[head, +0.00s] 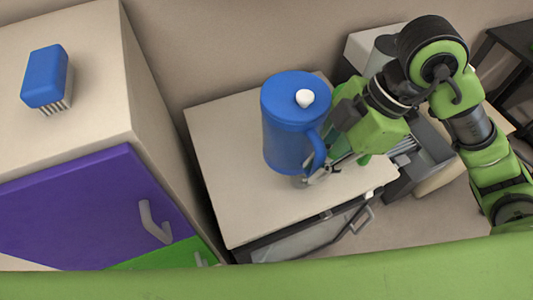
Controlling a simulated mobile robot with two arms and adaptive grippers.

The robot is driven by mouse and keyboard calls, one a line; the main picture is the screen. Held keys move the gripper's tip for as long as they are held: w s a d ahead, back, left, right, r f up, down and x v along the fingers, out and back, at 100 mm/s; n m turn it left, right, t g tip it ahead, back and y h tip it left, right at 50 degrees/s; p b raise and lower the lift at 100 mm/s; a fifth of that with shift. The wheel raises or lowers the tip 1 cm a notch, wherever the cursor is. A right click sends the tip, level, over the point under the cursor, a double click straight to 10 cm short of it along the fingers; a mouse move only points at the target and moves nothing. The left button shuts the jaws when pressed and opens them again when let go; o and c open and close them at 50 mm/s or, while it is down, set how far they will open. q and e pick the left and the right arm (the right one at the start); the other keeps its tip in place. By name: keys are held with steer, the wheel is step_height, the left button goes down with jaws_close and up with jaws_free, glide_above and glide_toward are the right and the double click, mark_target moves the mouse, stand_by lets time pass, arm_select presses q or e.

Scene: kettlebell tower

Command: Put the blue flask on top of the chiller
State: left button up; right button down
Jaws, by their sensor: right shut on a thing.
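The blue flask (286,135) is upright, with a white knob on its lid and a handle on its right side. My right gripper (316,174) is shut on the flask at its handle side. The flask appears over the beige top of a low cabinet (235,205) with a glass-like front door; I cannot tell whether its base touches that top. To the left stands a taller beige cabinet (95,105) with purple and green doors. I cannot tell for certain which cabinet is the chiller. My left gripper is not in view.
A blue brush (46,77) with pale bristles lies on the taller cabinet, which is otherwise clear on top. A grey open container (428,150) is right of the low cabinet. A dark table (515,45) stands at the far right. A wall is behind.

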mark_target(274, 151)
steer(key=w+a+f+p, duration=0.4)
steer(key=w+a+f, duration=0.1)
steer(key=a+f, duration=0.6)
steer(key=shift+a+f, duration=0.2)
steer(key=shift+f, duration=0.4)
steer(key=c, duration=2)
jaws_free()
steer(key=b+v, duration=0.2)
steer(key=v, duration=0.8)
steer(key=shift+w+r, duration=0.1)
steer(key=shift+r, duration=0.15)
steer(key=shift+v, duration=0.8)
